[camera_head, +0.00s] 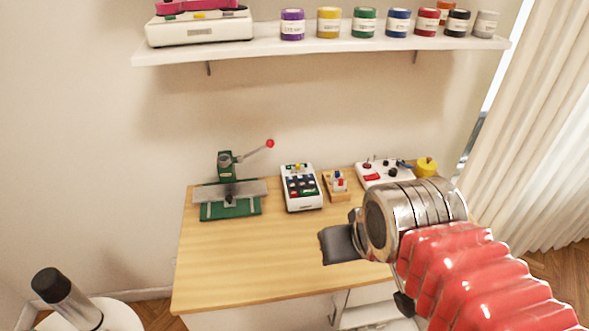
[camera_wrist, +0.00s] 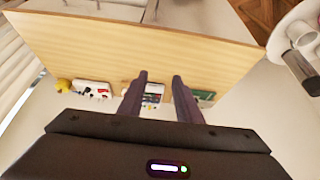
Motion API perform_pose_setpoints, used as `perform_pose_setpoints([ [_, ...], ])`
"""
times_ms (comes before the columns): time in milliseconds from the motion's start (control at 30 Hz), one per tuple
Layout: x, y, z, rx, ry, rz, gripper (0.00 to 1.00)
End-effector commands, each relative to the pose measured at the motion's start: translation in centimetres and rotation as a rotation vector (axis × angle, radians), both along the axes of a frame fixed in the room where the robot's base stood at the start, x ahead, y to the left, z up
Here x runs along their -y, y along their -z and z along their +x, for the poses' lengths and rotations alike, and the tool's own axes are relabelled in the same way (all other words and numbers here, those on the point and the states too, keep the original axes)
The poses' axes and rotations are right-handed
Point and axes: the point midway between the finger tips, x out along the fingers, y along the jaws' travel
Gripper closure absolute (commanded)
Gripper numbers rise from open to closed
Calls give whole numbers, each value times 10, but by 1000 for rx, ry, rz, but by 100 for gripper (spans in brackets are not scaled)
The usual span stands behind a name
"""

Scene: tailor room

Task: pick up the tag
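I cannot make out a tag in either view; it may be hidden or too small to tell. My gripper (camera_head: 338,245) is held above the right part of the wooden desk (camera_head: 230,262), apart from the things at its back. In the wrist view my gripper (camera_wrist: 160,76) shows two dark fingers standing apart with nothing held between them. Beyond them, part of the white keyed device (camera_wrist: 153,91) shows.
On the desk's back edge are a green press (camera_head: 230,208) with a red-knobbed lever, the keyed device (camera_head: 301,187), a small wooden holder (camera_head: 337,185), a white tray (camera_head: 385,172) and a yellow spool (camera_head: 426,166). A shelf (camera_head: 230,50) hangs above. The desk's front is clear.

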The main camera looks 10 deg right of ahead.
Motion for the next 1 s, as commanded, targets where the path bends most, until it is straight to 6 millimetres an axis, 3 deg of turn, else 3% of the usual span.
perform_pose_setpoints([
  [233, 0, 0, 0, 0, 0, 0, 68],
  [533, 0, -3, 14, -18, 0, 0, 47],
  [667, 4, -13, 37, -26, 3, 1, 44],
  [1000, 3, -36, 118, -44, 1, 0, 44],
])
